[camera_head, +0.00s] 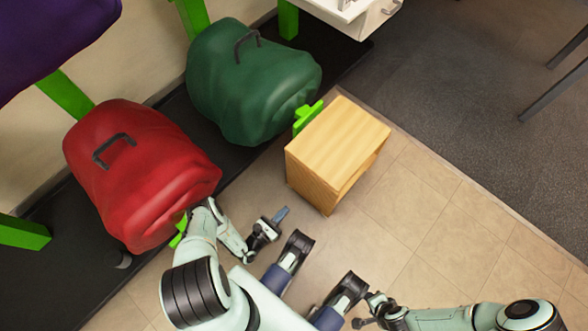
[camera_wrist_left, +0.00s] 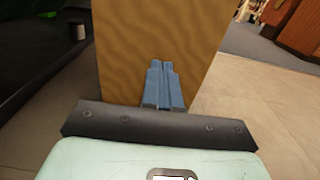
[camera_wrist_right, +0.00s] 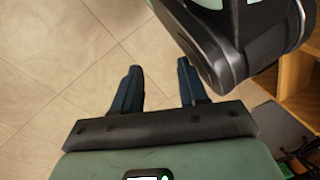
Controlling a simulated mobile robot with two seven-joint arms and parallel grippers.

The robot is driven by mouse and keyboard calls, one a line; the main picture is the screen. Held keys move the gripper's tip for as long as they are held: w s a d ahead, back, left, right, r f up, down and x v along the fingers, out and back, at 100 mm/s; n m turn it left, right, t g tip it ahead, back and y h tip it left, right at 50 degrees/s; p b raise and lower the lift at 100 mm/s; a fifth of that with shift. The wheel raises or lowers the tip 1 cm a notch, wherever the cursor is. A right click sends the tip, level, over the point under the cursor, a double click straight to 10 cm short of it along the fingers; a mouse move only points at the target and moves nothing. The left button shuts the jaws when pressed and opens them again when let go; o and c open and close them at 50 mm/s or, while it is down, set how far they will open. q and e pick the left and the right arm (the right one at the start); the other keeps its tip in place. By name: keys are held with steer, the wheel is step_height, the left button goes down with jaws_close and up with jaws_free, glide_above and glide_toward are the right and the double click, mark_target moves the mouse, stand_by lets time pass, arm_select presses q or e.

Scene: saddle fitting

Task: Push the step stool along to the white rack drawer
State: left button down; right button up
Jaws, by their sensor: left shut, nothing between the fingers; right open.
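The step stool (camera_head: 337,148) is a light wooden box with an open side, standing on the tiled floor near the middle of the head view. The white rack drawer (camera_head: 374,18) is at the top, beyond the stool. My left gripper (camera_head: 281,213) is shut and empty, low in front of the stool's near side. In the left wrist view its blue fingers (camera_wrist_left: 163,86) point at the stool's wooden panel (camera_wrist_left: 158,40); I cannot tell whether they touch. My right gripper (camera_wrist_right: 158,90) is open and empty above bare tiles, away from the stool.
A red saddle-like bundle (camera_head: 140,170) and a green one (camera_head: 250,85) sit on green brackets along the left wall, over a black platform (camera_head: 335,52). A green bracket end (camera_head: 307,117) is close to the stool. Grey carpet (camera_head: 450,80) lies right; tiles there are clear.

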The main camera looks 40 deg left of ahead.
arm_select(q)
steer(key=b, duration=0.3)
glide_toward(310, 184)
steer(key=w, duration=0.5)
steer(key=shift+w+d+f, duration=0.15)
steer(key=shift+w+f, duration=0.1)
steer(key=shift+f, duration=0.1)
steer(key=shift+w, duration=0.7)
arm_select(e)
steer(key=s+f+g, duration=0.2)
steer(key=s+f, duration=0.1)
steer(key=s, duration=0.3)
steer(key=shift+d+f, duration=0.3)
steer(key=shift+d, duration=0.1)
steer(key=shift+s, duration=0.1)
